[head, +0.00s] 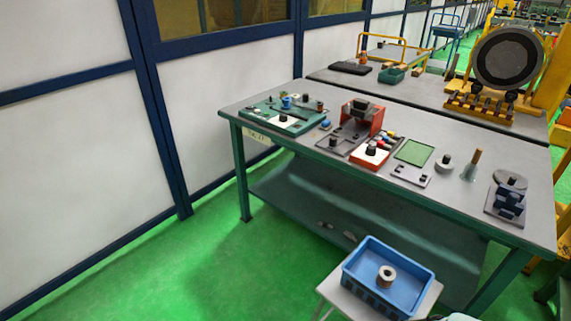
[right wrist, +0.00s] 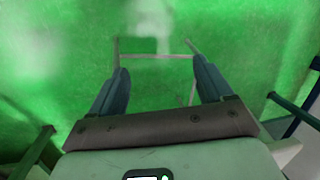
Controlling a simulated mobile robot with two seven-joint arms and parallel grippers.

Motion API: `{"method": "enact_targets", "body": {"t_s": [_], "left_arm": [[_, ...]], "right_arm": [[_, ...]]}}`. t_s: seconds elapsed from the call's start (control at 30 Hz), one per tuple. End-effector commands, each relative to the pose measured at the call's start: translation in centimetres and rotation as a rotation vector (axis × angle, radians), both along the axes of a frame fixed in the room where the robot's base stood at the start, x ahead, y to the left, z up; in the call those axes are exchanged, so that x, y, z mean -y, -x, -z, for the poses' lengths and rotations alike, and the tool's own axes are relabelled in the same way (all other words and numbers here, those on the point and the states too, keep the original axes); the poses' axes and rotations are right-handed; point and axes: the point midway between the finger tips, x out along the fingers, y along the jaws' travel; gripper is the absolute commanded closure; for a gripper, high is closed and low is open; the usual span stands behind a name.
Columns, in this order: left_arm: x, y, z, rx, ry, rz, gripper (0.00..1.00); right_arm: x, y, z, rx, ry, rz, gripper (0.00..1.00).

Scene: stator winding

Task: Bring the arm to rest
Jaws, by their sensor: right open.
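My right gripper (right wrist: 157,78) shows in the right wrist view. Its two dark fingers are wide apart with nothing between them, over green floor. My left gripper is in neither view. In the head view a grey ring-shaped part (head: 386,277), which looks like a stator core, lies inside a blue bin (head: 352,277). The bin stands on a small white stand (head: 338,296) in front of the workbench.
A long workbench (head: 300,148) with a green frame carries a green tray (head: 268,119), a red fixture (head: 365,117), a dark blue clamp device (head: 508,204) and small parts. A second bench with a large round machine (head: 508,57) stands behind. Green floor (head: 190,270) at left is clear.

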Motion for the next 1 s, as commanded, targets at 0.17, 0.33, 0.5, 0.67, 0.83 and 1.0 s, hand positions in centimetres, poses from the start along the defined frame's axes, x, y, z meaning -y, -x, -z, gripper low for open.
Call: {"method": "enact_targets", "body": {"t_s": [0.17,0.33,0.5,0.67,0.83,1.0], "left_arm": [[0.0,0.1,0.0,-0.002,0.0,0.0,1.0],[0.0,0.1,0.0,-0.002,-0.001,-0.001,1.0],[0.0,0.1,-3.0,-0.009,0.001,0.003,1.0],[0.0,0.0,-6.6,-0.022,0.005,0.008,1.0],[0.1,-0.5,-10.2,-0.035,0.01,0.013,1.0],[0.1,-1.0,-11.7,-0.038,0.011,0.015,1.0]], "right_arm": [[-4.2,8.8,8.1,-0.01,-0.094,-0.089,0.2],[-6.0,16.3,11.4,-0.007,-0.098,-0.151,0.2],[-6.2,18.7,9.1,0.002,-0.078,-0.186,0.2],[-6.2,18.5,5.4,-0.012,-0.083,-0.189,0.2],[-6.2,17.9,1.9,-0.023,-0.088,-0.194,0.2],[-6.2,17.4,0.4,-0.026,-0.091,-0.197,0.2]]}}
